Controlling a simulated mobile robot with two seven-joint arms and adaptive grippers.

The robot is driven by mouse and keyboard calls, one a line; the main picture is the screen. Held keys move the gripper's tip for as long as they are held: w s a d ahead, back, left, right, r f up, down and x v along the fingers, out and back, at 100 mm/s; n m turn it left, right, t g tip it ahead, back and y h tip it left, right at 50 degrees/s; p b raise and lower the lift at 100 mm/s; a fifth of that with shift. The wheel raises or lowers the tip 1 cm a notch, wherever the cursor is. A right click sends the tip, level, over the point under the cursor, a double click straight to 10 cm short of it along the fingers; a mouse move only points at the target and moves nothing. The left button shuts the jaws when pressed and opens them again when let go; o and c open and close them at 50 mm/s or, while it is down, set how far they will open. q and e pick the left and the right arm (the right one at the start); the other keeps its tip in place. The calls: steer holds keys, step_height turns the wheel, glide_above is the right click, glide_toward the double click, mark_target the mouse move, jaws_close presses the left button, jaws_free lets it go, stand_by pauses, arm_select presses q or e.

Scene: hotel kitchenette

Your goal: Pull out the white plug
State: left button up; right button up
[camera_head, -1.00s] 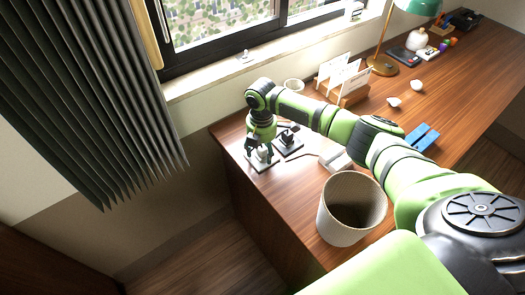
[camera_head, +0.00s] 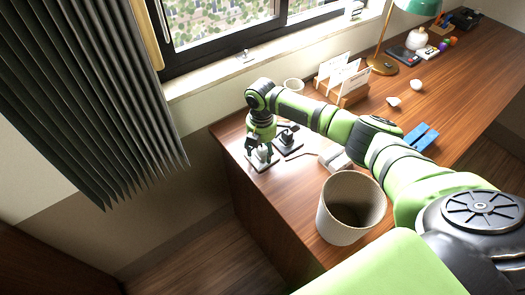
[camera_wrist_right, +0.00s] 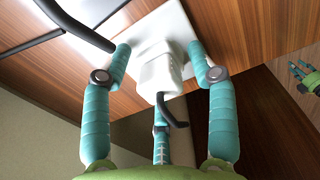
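The white plug (camera_wrist_right: 158,78) sits in a white socket plate (camera_wrist_right: 165,28) on the desk, with a black cable coming from it. In the head view the plug (camera_head: 263,154) is small and partly hidden by my right gripper (camera_head: 259,155). In the wrist view the right gripper (camera_wrist_right: 160,55) has a finger on each side of the plug and a third at the lower middle. The side fingers are open, with gaps to the plug. A small green and teal gripper (camera_wrist_right: 304,78) at the wrist view's right edge looks like my left one; its opening is unclear.
A black plug on a dark plate (camera_head: 287,142) stands close beside the white one.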

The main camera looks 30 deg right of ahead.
mark_target(262, 147)
jaws_close()
steer(key=o, duration=0.7)
jaws_free()
steer(key=shift+r, duration=0.1)
step_height(262, 147, up, 12)
steer(key=shift+f, duration=0.1)
steer(key=shift+f, duration=0.1)
